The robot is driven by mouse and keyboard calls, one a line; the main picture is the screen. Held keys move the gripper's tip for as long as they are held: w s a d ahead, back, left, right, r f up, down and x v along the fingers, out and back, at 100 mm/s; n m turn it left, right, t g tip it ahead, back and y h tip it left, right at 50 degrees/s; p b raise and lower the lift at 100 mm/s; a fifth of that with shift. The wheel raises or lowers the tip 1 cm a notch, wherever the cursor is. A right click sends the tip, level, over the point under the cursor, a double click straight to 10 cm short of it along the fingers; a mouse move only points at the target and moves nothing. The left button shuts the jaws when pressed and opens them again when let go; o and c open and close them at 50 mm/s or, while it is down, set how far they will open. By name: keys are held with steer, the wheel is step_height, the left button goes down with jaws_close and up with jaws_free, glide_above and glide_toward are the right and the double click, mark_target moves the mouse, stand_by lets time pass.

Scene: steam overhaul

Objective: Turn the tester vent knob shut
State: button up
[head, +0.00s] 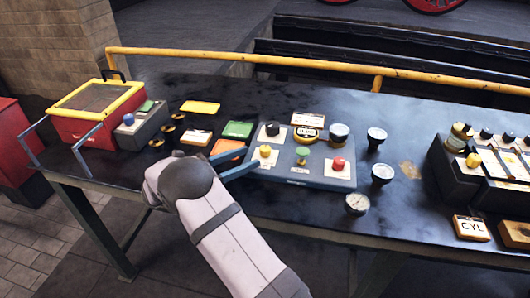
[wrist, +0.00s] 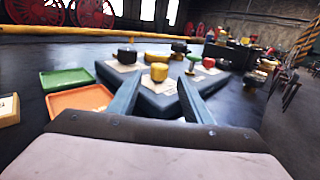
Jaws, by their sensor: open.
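The tester is a blue-grey box (head: 315,181) in the middle of the bench, and its body also shows in the wrist view (wrist: 160,102). On its top are a yellow knob (head: 265,151), a black knob (head: 272,129), a green knob (head: 303,152) and a red knob (head: 338,163). I cannot read which is the vent knob. My gripper (head: 252,155) is open at the tester's left side. In the wrist view, the yellow knob (wrist: 159,72) shows between and just beyond the fingertips, and the jaws are empty. I cannot tell whether a fingertip touches it.
A green tray (head: 238,129) and an orange tray (head: 228,148) lie left of the tester. Loose gauges (head: 376,137) stand to its right. A red yellow-rimmed box (head: 93,113) stands far left, a valve block (head: 480,165) far right. A yellow rail (head: 240,57) runs along the back.

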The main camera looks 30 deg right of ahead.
mark_target(265, 150)
steer(key=shift+d+p, duration=0.75)
steer(key=shift+d, duration=2.95)
steer(key=shift+c, duration=0.3)
steer(key=c, duration=1)
